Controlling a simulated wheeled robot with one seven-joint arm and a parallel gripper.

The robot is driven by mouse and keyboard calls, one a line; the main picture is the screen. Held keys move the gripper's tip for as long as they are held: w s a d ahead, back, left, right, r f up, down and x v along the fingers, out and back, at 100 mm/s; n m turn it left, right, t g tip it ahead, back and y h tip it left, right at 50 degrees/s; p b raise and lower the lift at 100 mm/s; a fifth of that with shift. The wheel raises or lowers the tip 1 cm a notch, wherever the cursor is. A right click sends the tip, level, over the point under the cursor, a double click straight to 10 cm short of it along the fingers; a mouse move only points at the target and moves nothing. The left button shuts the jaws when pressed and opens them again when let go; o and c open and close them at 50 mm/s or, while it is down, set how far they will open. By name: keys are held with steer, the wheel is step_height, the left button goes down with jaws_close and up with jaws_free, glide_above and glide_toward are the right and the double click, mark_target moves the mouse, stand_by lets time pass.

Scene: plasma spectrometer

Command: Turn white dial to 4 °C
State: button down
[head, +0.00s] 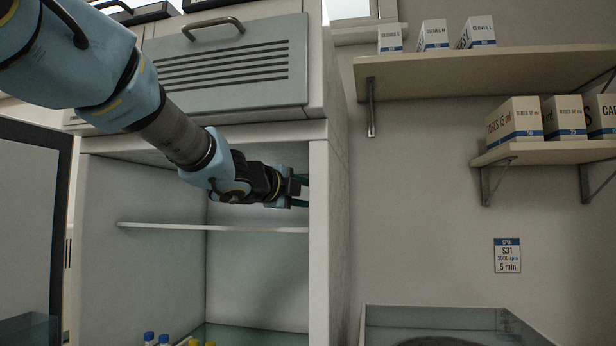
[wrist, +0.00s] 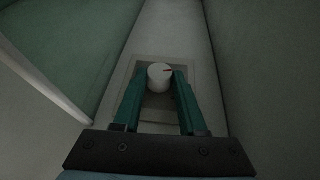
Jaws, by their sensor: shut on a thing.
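The dial is hidden there. I cannot read any temperature marks.
A glass shelf (head: 212,227) lies just below my arm. Blue- and yellow-capped tubes (head: 150,338) stand at the cabinet's bottom. The open door (head: 30,220) is at the left. A vented panel (head: 225,68) is above. Wall shelves (head: 480,72) with boxes are at the right.

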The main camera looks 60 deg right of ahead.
steer(key=shift+r+y+p, duration=0.3)
steer(key=shift+r+p, duration=0.05)
steer(key=shift+p, duration=0.2)
steer(key=shift+f+n+y+p, duration=0.3)
steer(key=shift+y+p, duration=0.1)
steer(key=shift+p, duration=0.25)
steer(key=shift+c, duration=2.3)
jaws_free()
steer(key=b+v, duration=0.2)
steer(key=v, duration=0.8)
steer(key=shift+a, duration=0.35)
steer(key=shift+r, duration=0.15)
